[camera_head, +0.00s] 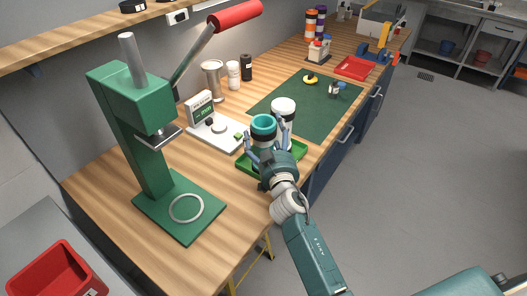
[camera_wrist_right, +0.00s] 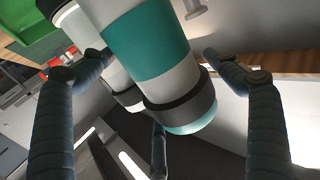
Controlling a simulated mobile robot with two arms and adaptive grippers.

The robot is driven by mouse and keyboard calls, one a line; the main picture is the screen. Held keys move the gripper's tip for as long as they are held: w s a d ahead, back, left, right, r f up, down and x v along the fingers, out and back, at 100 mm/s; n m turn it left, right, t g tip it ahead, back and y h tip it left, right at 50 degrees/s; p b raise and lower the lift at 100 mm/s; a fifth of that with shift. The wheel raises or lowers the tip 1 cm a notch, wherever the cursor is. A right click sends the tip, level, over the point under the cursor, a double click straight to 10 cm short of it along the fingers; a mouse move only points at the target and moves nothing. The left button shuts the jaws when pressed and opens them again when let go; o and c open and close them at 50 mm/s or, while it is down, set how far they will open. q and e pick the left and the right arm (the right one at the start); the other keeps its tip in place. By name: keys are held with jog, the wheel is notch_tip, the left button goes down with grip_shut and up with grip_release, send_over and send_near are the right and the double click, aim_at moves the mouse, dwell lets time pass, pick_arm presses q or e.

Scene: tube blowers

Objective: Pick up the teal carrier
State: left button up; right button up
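The teal carrier (camera_head: 263,125) is a cylinder with a teal top rim, standing upright at the green tray (camera_head: 245,169) near the table's front edge. In the right wrist view the teal carrier (camera_wrist_right: 148,45) shows a teal band, pale grey sections and a dark ring. My right gripper (camera_head: 270,143) is at the carrier's near side. Its fingers (camera_wrist_right: 160,65) are spread around the carrier, with visible gaps at the sides; contact is not clear. A white-topped carrier (camera_head: 284,105) stands just behind it, partly hidden. My left gripper is not in view.
A green press (camera_head: 150,150) with a red-handled lever (camera_head: 235,14) stands to the left. A white device (camera_head: 214,134) sits close left of the carrier. A dark green mat (camera_head: 310,115) lies behind. A red tray (camera_head: 352,68) is farther back.

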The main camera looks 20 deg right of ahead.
jog(key=c, duration=1.2)
